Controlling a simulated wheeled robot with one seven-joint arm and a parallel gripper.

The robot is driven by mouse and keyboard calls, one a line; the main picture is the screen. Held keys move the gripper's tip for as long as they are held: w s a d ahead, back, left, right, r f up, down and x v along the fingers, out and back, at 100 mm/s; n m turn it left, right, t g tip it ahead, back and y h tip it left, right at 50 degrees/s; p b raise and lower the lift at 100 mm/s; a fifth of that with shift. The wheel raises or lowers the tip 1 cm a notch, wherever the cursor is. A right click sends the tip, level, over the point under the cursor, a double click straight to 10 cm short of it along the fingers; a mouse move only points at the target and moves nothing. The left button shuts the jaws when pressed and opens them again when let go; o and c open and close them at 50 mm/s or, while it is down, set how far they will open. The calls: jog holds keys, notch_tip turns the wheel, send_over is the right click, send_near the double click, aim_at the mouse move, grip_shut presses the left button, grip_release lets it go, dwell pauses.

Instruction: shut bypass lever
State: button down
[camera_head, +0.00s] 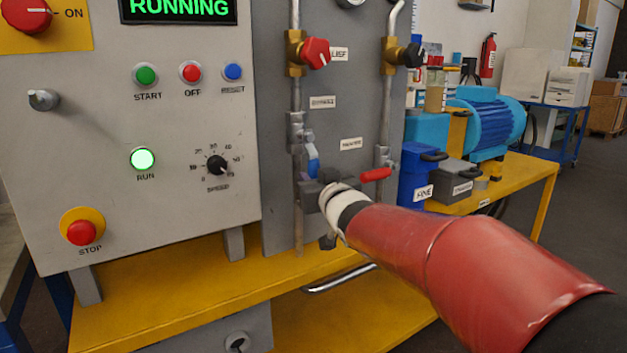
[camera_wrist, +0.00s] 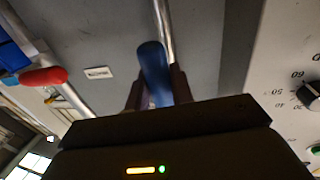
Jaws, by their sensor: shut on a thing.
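A blue lever handle (camera_head: 313,152) sits on the left vertical pipe of the grey panel. A small label (camera_head: 322,101) above it is too blurred to read surely. The handle points roughly along the pipe, slightly tilted. In the wrist view the blue handle (camera_wrist: 153,65) stands up between the two dark fingers. My gripper (camera_wrist: 158,92) is shut on it. In the camera_head view my gripper (camera_head: 314,178) reaches the lever from the lower right, and its white wrist and red forearm hide part of the pipe below.
A red lever (camera_head: 376,175) is on the right pipe, close to my wrist. A red knob (camera_head: 316,53) and a black knob (camera_head: 411,55) sit higher up. The control box, with its speed dial (camera_head: 217,165) and stop button (camera_head: 81,232), stands left. A yellow bench (camera_head: 200,290) runs below.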

jog(key=shift+w+d+f+n+b, duration=0.1)
jog(key=shift+w+d+n+b, duration=0.2)
jog(key=shift+d+n+b, duration=0.25)
jog(key=w+d+r+n+y+b, duration=0.1)
jog(key=w+d+r+n+y, duration=0.1)
jog(key=n, duration=0.7)
jog(key=w+d+r+n+y+b, duration=0.1)
jog(key=w+d+r+n+y, duration=0.1)
jog(key=r+n, duration=0.4)
jog(key=shift+d+r+n+b, duration=0.4)
jog(key=shift+d+n, duration=0.5)
jog(key=shift+n, duration=1.15)
jog(key=shift+r, duration=0.1)
jog(key=c, duration=1.3)
grip_release()
jog(key=shift+o, duration=0.2)
